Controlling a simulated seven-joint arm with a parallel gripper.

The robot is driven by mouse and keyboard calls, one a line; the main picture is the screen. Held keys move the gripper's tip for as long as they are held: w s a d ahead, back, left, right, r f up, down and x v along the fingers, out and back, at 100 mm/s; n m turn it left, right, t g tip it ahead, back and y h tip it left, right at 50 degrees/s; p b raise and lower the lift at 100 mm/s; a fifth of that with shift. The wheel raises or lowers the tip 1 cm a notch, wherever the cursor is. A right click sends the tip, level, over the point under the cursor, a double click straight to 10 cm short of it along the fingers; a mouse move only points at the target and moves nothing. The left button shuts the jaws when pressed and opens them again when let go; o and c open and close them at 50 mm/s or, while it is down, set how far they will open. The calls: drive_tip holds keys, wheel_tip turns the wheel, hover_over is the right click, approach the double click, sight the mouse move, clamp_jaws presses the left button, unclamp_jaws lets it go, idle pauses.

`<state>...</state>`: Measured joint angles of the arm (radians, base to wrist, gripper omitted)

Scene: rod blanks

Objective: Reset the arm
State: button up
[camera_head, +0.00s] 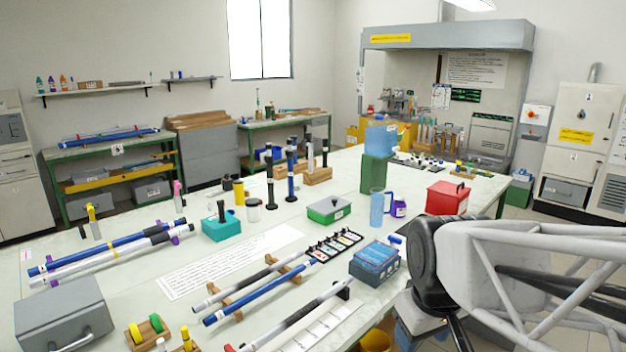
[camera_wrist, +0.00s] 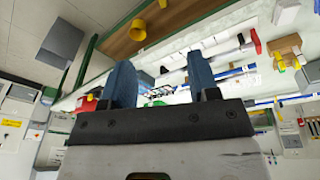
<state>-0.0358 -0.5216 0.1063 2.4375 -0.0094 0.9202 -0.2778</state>
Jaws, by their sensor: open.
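My gripper (camera_wrist: 162,82) shows in the wrist view with its two blue fingers standing apart. It is open, and nothing is held between the fingers. The workbench (camera_wrist: 225,38) with its rods is beyond the fingers, apart from them. In the head view my arm's pale frame and black joint fill the lower right, beside the bench's right edge. The gripper itself cannot be made out in the head view.
The bench holds blue and grey rods on wooden rests (camera_head: 235,304), a grey box (camera_head: 62,312), a blue box (camera_head: 374,263), a red box (camera_head: 447,198) and a green block (camera_head: 376,174). A white sheet (camera_head: 230,262) lies mid-bench. Floor shows right of the bench.

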drive_tip(key=s+d+m, duration=0.1)
drive_tip(key=s+m, duration=0.2)
drive_tip(key=s, duration=0.3)
drive_tip(key=shift+s+d+f+m, duration=0.15)
drive_tip(key=shift+d+f+m, duration=0.1)
drive_tip(key=shift+m, duration=0.15)
